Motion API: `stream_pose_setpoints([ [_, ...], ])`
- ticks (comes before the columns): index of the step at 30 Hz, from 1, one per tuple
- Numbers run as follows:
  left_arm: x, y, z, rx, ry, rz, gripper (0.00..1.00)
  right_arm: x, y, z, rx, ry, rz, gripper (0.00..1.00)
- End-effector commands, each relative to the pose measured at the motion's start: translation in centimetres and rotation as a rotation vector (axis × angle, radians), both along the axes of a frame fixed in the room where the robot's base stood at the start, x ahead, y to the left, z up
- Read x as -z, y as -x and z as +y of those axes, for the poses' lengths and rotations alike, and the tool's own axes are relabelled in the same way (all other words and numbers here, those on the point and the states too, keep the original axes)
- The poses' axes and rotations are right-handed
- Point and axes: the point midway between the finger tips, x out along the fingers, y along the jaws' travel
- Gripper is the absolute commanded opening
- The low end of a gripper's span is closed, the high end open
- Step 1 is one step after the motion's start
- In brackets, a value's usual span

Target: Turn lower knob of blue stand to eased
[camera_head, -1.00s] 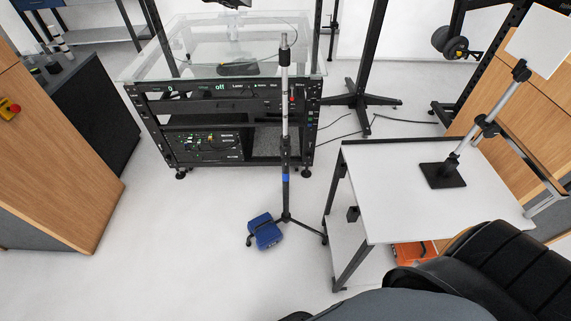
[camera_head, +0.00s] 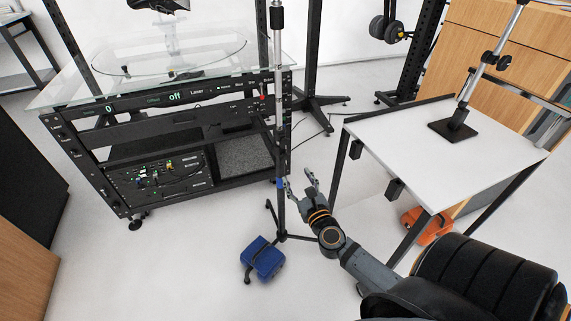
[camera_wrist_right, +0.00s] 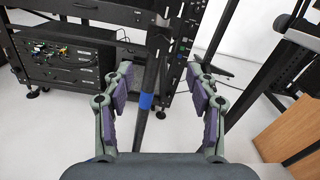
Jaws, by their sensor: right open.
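My right gripper (camera_head: 299,178) is open and empty, just right of the pole near the band's height. In the right wrist view the pole (camera_wrist_right: 151,75) and blue band (camera_wrist_right: 145,102) appear between the two spread fingers (camera_wrist_right: 160,78), beyond them and apart. I cannot make out the lower knob or its setting. My left gripper is not in view.
A black rack (camera_head: 135,132) with a glass turntable top stands behind the pole. A white table (camera_head: 440,160) is right of my arm, with an orange object (camera_head: 428,227) beneath.

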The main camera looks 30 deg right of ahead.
Motion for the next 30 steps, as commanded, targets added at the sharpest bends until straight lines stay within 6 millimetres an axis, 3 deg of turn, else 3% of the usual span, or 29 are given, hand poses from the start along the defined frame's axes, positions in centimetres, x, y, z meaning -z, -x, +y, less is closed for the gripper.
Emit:
stream_pose_setpoints([
  [6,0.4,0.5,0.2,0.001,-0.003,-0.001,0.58,-0.2,-4.7,-1.1,0.001,-0.001,-0.004,0.58],
  [12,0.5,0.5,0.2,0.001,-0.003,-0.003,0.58,0.0,-7.8,-1.8,0.0,0.002,0.0,0.58],
  [24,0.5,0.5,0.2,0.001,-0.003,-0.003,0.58,0.0,-8.9,-2.1,-0.001,0.003,0.001,0.58],
  [30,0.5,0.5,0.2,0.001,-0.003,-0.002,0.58,0.0,-8.9,-2.1,-0.001,0.003,0.001,0.31],
])
